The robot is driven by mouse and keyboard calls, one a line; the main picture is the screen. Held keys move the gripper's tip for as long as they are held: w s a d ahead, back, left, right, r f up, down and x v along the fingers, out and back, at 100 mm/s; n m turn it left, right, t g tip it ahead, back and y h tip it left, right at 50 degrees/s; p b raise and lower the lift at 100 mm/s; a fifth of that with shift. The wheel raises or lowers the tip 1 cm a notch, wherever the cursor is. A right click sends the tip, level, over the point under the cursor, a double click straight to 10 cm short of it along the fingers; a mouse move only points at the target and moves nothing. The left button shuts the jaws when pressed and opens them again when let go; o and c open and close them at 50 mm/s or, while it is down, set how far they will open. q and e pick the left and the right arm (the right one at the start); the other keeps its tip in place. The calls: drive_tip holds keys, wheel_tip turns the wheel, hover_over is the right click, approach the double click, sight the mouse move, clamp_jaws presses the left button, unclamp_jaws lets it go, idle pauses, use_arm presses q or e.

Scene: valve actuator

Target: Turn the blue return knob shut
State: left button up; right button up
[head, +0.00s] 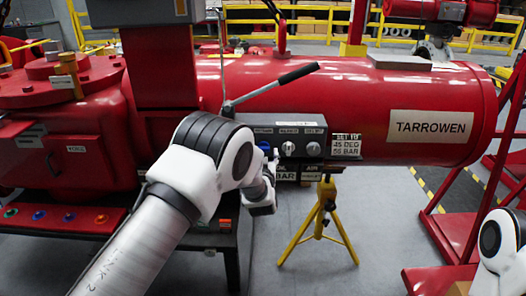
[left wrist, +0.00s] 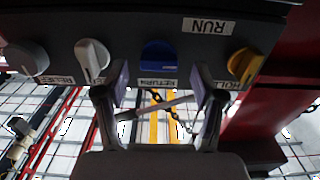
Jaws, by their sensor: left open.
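The blue return knob (left wrist: 158,55) sits on the grey panel, upside down in the left wrist view, with its RETURN label below it. In the head view the blue knob (head: 264,146) shows just above my left wrist. My left gripper (left wrist: 160,86) is open, one fingertip on either side of the knob in the picture. The knob appears just beyond the fingertips; I cannot tell whether they touch it. In the head view my left gripper (head: 272,163) is mostly hidden by my wrist. My right gripper is out of view.
A pale knob (left wrist: 92,58) and a grey knob (left wrist: 26,58) are on one side of the blue knob; a yellow knob (left wrist: 244,66) is on the other. A black-handled lever (head: 285,80) rises above the panel. A yellow stand (head: 322,222) supports the red cylinder (head: 350,95).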

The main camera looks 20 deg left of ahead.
use_arm(q)
drive_tip(key=shift+x, duration=1.15)
drive_tip(key=shift+c, duration=0.4)
drive_tip(key=shift+d, duration=0.1)
drive_tip(key=c, duration=1.1)
drive_tip(key=shift+o, duration=0.2)
